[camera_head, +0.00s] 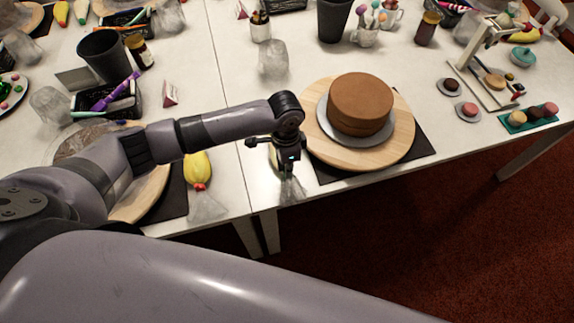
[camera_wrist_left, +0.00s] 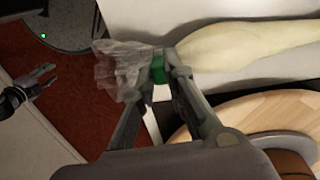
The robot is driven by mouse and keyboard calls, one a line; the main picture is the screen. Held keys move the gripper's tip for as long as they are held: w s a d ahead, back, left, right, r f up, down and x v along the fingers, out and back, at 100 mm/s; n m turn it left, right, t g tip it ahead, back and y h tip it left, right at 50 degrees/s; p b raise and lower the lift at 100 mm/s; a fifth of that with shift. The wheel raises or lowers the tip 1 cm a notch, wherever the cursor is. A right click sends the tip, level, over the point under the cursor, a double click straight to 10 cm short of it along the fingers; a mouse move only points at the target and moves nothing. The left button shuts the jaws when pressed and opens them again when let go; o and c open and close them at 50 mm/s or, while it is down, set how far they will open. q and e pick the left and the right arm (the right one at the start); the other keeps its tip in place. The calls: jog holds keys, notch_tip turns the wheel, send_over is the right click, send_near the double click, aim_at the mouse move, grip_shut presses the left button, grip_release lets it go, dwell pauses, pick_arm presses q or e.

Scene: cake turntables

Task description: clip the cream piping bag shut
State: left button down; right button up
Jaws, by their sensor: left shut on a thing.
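The cream piping bag (camera_wrist_left: 245,45) lies on the white table, its filled body pale and its clear plastic end (camera_wrist_left: 120,68) crumpled. In the head view the clear end (camera_head: 291,190) shows below my left gripper (camera_head: 287,170), which hides much of the bag. In the left wrist view a green clip (camera_wrist_left: 158,69) sits between the fingertips of my left gripper (camera_wrist_left: 160,72), at the bag's neck. The gripper is shut on this clip. Whether the clip fully encloses the neck is partly hidden. My right gripper (camera_wrist_left: 45,79) shows small, fingers apart and empty, over the red floor.
A brown cake (camera_head: 361,103) stands on a round wooden turntable (camera_head: 398,137) just right of the left gripper. A yellow piping bag (camera_head: 198,165) with a red closure lies left. A clear cup (camera_head: 273,60) stands behind. The table's front edge is close.

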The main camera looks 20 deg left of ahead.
pick_arm(q)
jog(key=shift+f, duration=0.45)
dwell(0.5)
jog(key=c, duration=1.5)
grip_release()
jog(key=shift+c, duration=0.2)
notch_tip(320, 180, up, 6)
jog(key=p, duration=0.7)
jog(key=shift+r, duration=0.1)
jog(key=shift+s, duration=0.1)
